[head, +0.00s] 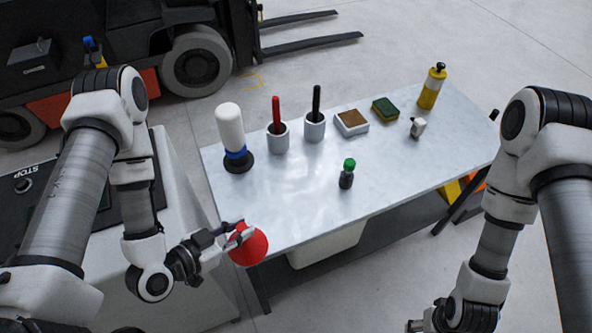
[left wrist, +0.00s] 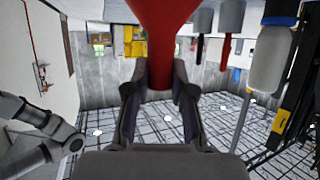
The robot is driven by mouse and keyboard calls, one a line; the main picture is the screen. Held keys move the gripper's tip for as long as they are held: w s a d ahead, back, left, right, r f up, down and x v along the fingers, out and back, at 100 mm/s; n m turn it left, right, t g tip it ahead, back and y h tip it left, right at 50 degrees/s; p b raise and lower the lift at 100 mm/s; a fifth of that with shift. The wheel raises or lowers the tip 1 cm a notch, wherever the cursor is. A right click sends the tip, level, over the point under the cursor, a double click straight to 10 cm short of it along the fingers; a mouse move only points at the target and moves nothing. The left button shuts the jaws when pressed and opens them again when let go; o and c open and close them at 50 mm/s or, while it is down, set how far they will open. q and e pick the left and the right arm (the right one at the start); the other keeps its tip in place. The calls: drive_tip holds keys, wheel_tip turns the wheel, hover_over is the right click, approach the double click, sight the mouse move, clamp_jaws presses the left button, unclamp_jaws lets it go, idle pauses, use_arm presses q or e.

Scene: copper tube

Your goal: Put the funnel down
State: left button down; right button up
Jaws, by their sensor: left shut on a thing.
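The red funnel (head: 249,248) is held at the near left edge of the metal table. My left gripper (head: 236,234) is shut on it. In the left wrist view, where the scene is upside down, the funnel (left wrist: 163,14) has its wide part at the top of the picture and narrows between the two fingers (left wrist: 160,88). Whether the funnel touches the tabletop cannot be told. My right arm shows at the right, with its wrist at the bottom edge, but its gripper is out of the picture.
The table (head: 290,205) is bare at its near left. A white bottle with a blue band (head: 230,128), two cups with red (head: 278,140) and black (head: 314,128) handles, a tray (head: 351,124), a sponge (head: 385,109), a yellow bottle (head: 431,90) and a green-capped bottle (head: 347,178) stand there.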

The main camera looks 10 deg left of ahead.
use_arm(q)
drive_tip(key=w+d+f+b, duration=0.1)
drive_tip(key=w+f+b, duration=0.1)
drive_tip(key=w, duration=0.5)
drive_tip(key=w+d+f+b, duration=0.2)
drive_tip(key=w+f+b, duration=0.1)
drive_tip(key=w, duration=0.5)
drive_tip(key=shift+f+b, duration=0.2)
drive_tip(key=shift+b, duration=0.5)
drive_tip(key=c, duration=1)
unclamp_jaws()
drive_tip(key=v, duration=0.7)
drive_tip(key=shift+s+r+b, duration=0.15)
drive_tip(key=shift+r+b, duration=0.15)
drive_tip(key=shift+f, duration=0.1)
